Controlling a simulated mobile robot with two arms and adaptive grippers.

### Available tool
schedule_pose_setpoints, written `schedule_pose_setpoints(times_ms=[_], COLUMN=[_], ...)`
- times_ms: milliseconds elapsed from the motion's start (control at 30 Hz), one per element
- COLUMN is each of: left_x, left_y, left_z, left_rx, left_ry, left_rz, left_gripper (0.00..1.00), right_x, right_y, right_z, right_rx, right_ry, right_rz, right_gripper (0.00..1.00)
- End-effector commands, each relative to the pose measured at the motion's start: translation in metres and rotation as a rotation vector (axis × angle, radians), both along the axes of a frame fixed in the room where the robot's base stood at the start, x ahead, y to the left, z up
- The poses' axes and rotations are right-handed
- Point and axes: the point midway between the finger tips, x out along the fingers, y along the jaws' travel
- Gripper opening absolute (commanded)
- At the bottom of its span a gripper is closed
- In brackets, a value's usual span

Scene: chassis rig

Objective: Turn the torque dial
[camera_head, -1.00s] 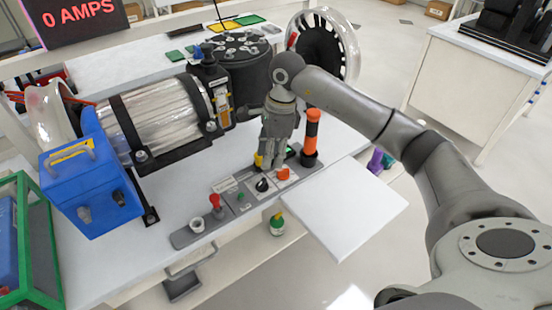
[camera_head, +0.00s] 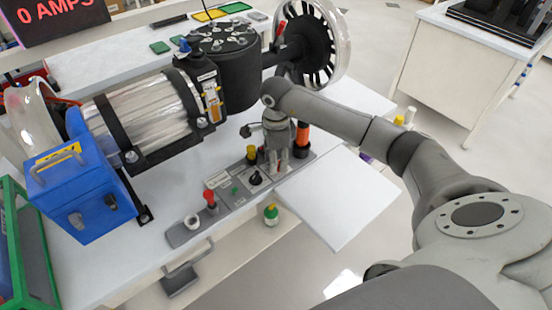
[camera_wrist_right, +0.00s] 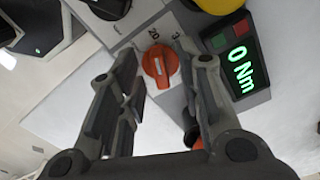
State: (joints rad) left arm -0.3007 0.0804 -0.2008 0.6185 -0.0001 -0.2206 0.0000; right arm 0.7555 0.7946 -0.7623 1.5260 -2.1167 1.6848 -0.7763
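The orange torque dial (camera_wrist_right: 158,66) sits on a white plate marked 20 in the right wrist view. My right gripper (camera_wrist_right: 158,58) is open, with one finger on each side of the dial. I cannot tell whether the fingers touch it. In the head view my right gripper (camera_head: 277,165) points down over the right part of the grey control panel (camera_head: 235,196) and hides most of the dial. A small display (camera_wrist_right: 241,68) beside the dial reads 0 Nm in green. My left gripper is not in view.
The panel also carries a black knob (camera_head: 256,178), a yellow button (camera_head: 251,153) and a red lever (camera_head: 210,198). An orange and black post (camera_head: 301,136) stands close behind the gripper. A motor (camera_head: 145,115) lies behind the panel. A white board (camera_head: 338,198) at the right is bare.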

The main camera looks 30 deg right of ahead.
Motion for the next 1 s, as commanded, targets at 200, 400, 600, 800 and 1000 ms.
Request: schedule_pose_setpoints(times_ms=[200,400,600,800,1000], left_x=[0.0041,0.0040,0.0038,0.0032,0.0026], left_y=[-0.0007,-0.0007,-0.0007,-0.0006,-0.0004], left_z=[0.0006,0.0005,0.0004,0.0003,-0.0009], left_rx=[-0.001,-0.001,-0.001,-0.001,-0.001], left_ry=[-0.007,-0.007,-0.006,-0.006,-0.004], left_rz=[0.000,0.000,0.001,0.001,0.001], left_gripper=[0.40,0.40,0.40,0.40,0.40], right_x=[-0.0002,-0.0002,-0.0001,-0.0001,0.0001], right_y=[-0.0002,-0.0002,-0.0001,-0.0002,-0.0003], right_z=[-0.0030,-0.0027,-0.0025,-0.0025,-0.0025], right_rx=[0.000,0.000,0.000,0.000,-0.001], right_ry=[0.000,0.000,0.000,0.000,0.000], right_rz=[0.000,0.000,0.000,-0.006,-0.058], right_gripper=[0.33,0.19,0.00,0.00,0.00])
